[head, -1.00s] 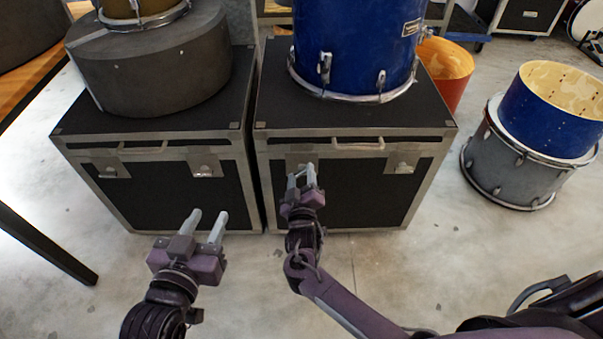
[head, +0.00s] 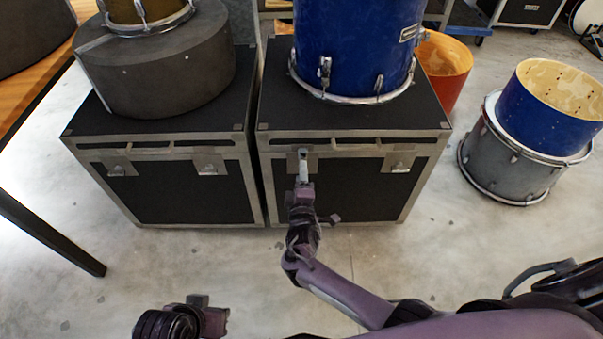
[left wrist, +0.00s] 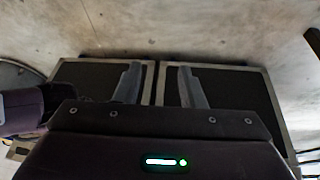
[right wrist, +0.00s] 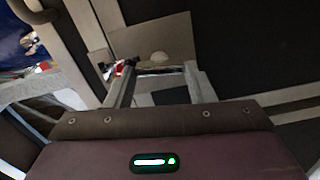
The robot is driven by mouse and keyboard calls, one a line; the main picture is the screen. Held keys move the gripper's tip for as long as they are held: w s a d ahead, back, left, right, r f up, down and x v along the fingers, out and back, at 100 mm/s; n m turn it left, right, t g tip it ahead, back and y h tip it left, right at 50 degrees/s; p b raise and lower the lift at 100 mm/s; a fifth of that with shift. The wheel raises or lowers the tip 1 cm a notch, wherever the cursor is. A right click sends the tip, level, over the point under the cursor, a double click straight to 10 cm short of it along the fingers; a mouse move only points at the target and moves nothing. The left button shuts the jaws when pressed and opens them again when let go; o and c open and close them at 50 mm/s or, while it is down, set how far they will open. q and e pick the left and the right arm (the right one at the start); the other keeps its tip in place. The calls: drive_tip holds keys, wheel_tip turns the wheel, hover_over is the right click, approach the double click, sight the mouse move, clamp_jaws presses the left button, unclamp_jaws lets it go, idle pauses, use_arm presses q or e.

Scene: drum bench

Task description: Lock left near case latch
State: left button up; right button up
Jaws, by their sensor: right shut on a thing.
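Two black cases with silver edges stand side by side: the right case (head: 350,187) and the left case (head: 185,192). My right gripper (head: 303,156) is at the left latch of the right case, on its front just under the lid seam. In the right wrist view the gripper (right wrist: 158,75) has its fingers either side of the latch's metal part, in front of the latch plate (right wrist: 172,38), and is shut on it. The fingers hide much of the latch in the head view. My left gripper (left wrist: 158,82) is open and empty, low in front of the left case.
A blue drum (head: 352,45) stands on the right case and a dark round drum case (head: 155,65) on the left one. The right case's other latch (head: 398,163) is free. A grey drum (head: 515,160) stands on the floor at right. Floor in front is clear.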

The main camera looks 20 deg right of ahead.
use_arm(q)
drive_tip(key=shift+s+a+r+g+y+p, duration=0.1)
drive_tip(key=shift+s+a+g+y+p, duration=0.15)
drive_tip(key=shift+a+g+p, duration=0.2)
use_arm(e)
drive_tip(key=shift+n, duration=1.1)
use_arm(q)
drive_tip(key=shift+a, duration=0.1)
use_arm(e)
drive_tip(key=o, duration=1)
use_arm(q)
drive_tip(key=shift+s+a+r+n+g+y+p, duration=0.1)
drive_tip(key=shift+s+a+r+g+y+p, duration=0.1)
drive_tip(key=shift+a+p, duration=0.15)
drive_tip(key=shift+s+a+r+n+g+y+p, duration=0.15)
drive_tip(key=shift+a+p, duration=0.1)
drive_tip(key=shift+a, duration=0.2)
drive_tip(key=shift+s+a+r+n+g+y+p, duration=0.1)
drive_tip(key=shift+a+g+p, duration=0.1)
drive_tip(key=shift+a+p, duration=0.15)
use_arm(e)
drive_tip(key=v, duration=0.7)
drive_tip(key=shift+s+a, duration=0.15)
drive_tip(key=shift+s, duration=0.2)
